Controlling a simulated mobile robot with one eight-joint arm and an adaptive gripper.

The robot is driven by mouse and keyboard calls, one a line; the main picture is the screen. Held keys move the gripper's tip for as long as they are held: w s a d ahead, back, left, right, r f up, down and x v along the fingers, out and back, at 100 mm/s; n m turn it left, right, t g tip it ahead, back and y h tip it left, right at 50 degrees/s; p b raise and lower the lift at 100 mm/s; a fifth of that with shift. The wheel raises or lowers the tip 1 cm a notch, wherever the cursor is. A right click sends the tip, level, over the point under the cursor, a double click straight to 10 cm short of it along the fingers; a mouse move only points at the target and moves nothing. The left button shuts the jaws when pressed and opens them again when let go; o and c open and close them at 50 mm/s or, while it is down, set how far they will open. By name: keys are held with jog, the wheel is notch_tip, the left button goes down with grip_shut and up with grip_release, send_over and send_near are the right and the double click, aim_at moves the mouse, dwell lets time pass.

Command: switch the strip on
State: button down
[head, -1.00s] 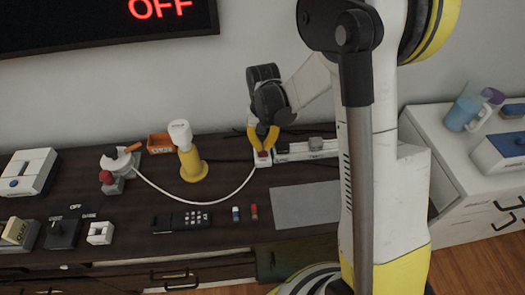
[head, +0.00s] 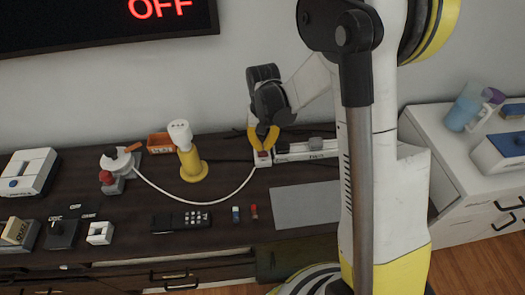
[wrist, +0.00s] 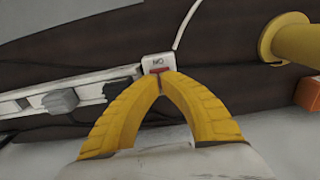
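The white power strip (head: 325,150) lies along the back of the dark table, against the wall; it also shows in the wrist view (wrist: 22,107). Its left end carries a red switch (wrist: 158,71) with a label beside it. My gripper (head: 263,147) is over that end from above. In the wrist view the yellow fingertips (wrist: 161,80) meet right at the red switch and partly cover it. The fingers are shut with nothing between them. I cannot tell whether the tips touch the switch or how it is tilted.
A white cord runs from the strip's end to a device with a red knob (head: 106,177). A yellow-based lamp-like object (head: 193,170) stands left of my gripper. A black remote (head: 182,220) and grey mat (head: 306,205) lie in front. The wall screen (head: 100,22) reads OFF.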

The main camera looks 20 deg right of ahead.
aim_at(263, 154)
jog(key=shift+f+b, duration=1.3)
jog(key=shift+f, duration=0.45)
dwell(0.5)
jog(key=shift+r, duration=0.15)
jog(key=shift+r+p, duration=2.4)
jog(key=shift+r, duration=1)
